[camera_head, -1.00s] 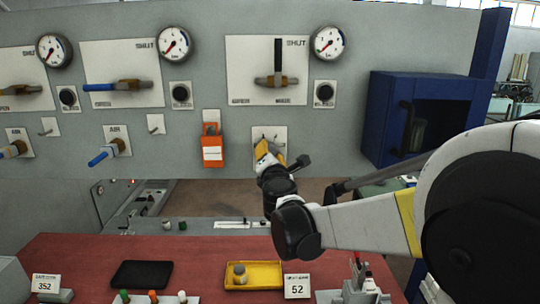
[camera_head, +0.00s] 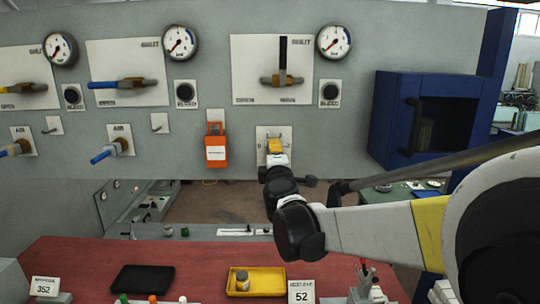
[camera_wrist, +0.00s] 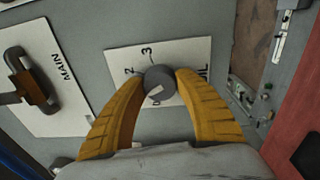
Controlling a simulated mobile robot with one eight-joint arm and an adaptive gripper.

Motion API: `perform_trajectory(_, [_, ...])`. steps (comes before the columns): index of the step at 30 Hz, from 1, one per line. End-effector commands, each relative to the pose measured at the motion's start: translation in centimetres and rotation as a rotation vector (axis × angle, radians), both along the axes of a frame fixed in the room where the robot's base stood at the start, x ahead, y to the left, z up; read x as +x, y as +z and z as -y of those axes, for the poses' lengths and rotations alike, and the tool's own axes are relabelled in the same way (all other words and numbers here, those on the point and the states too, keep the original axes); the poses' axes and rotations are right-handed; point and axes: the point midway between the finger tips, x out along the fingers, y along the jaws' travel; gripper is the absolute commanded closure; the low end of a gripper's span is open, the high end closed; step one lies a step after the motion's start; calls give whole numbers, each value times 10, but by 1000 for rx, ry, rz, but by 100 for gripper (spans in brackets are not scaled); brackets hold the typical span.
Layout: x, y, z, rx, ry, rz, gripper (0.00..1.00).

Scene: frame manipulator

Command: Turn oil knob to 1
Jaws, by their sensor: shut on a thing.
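The oil knob (camera_wrist: 161,88) is a round dark grey knob with a pale mark, on a white plate (camera_wrist: 117,62) in the wrist view. The digits 2 and 3 show on the plate above and left of the knob; its other lettering is partly hidden by the fingers. My gripper (camera_wrist: 158,79) has its yellow fingers on either side of the knob, shut on it. I cannot tell which number the knob points to. In the head view, my gripper (camera_head: 275,146) is at the small white plate (camera_head: 262,134) low on the grey panel, and it hides the knob.
A T-shaped valve handle (camera_head: 281,78) and a gauge (camera_head: 333,41) sit above. An orange box (camera_head: 216,148) hangs left of the plate. A blue open cabinet (camera_head: 383,113) stands to the right. The red table (camera_head: 205,256) is in front, with a yellow tray (camera_head: 274,290) on it.

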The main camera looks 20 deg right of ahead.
Motion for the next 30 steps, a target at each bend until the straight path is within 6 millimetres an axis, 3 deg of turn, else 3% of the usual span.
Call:
perform_trajectory(16, [0, 0, 0, 29, 0, 8, 93])
perform_trajectory(17, [0, 0, 0, 29, 0, 8, 60])
perform_trajectory(19, [0, 0, 0, 28, 0, 8, 38])
perform_trajectory(30, [-4, 0, -1, 28, 0, 8, 38])
